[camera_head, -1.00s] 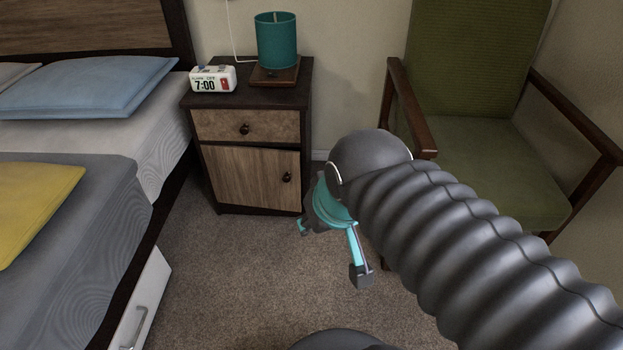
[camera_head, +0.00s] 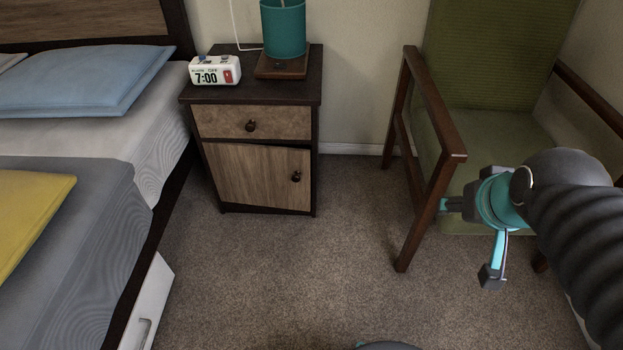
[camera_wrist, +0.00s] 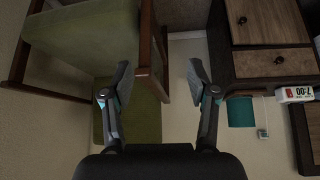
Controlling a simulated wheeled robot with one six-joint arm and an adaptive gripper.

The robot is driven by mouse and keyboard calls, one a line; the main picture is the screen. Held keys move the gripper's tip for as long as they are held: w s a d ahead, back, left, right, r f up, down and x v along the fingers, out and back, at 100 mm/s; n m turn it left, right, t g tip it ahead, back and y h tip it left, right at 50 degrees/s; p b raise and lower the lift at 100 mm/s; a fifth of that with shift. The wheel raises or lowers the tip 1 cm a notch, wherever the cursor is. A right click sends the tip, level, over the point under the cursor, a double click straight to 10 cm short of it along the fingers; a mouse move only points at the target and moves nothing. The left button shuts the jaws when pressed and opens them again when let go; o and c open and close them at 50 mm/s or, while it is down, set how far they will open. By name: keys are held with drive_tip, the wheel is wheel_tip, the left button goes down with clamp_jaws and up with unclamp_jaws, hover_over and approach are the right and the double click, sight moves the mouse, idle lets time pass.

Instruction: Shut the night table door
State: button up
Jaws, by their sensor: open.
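The night table (camera_head: 318,120) stands between bed and chair in the head view. Its wooden door (camera_head: 245,180), with a dark round knob (camera_head: 296,176) at the right, is below a drawer (camera_head: 225,122). A dark wedge along the door's top edge suggests it is slightly ajar. My gripper (camera_head: 470,241) is open and empty, well to the right of the night table, in front of the chair. In the wrist view, which looks upside down, the open fingers (camera_wrist: 158,74) point up and the door (camera_wrist: 262,22) is at the upper right.
The green armchair (camera_head: 452,165) with wooden arms is close behind my gripper. A teal lamp (camera_head: 284,30) and a white clock (camera_head: 215,70) stand on the night table. The bed (camera_head: 90,220) is at the left, with a white drawer (camera_head: 150,300) low on its side. Carpet (camera_head: 300,270) before the door is clear.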

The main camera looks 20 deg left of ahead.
drive_tip(key=w+a+f+n+t+y+b, duration=0.1)
drive_tip(key=w+a+f+n+t+b, duration=0.1)
drive_tip(key=w+a+f, duration=0.65)
drive_tip(key=w+a+f+n+t+y+b, duration=0.1)
drive_tip(key=w+a+f+n+t+b, duration=0.3)
drive_tip(key=w, duration=0.7)
drive_tip(key=w+a+f+y+b, duration=0.1)
drive_tip(key=w+a+f, duration=0.3)
drive_tip(key=w+a, duration=0.45)
drive_tip(key=n+t+y+b, duration=0.5)
drive_tip(key=n+t+b, duration=0.1)
drive_tip(key=n+t, duration=0.1)
approach(296, 181)
drive_tip(key=x, duration=1)
drive_tip(key=shift+w+a+r, duration=0.1)
drive_tip(key=shift+w, duration=0.25)
clamp_jaws()
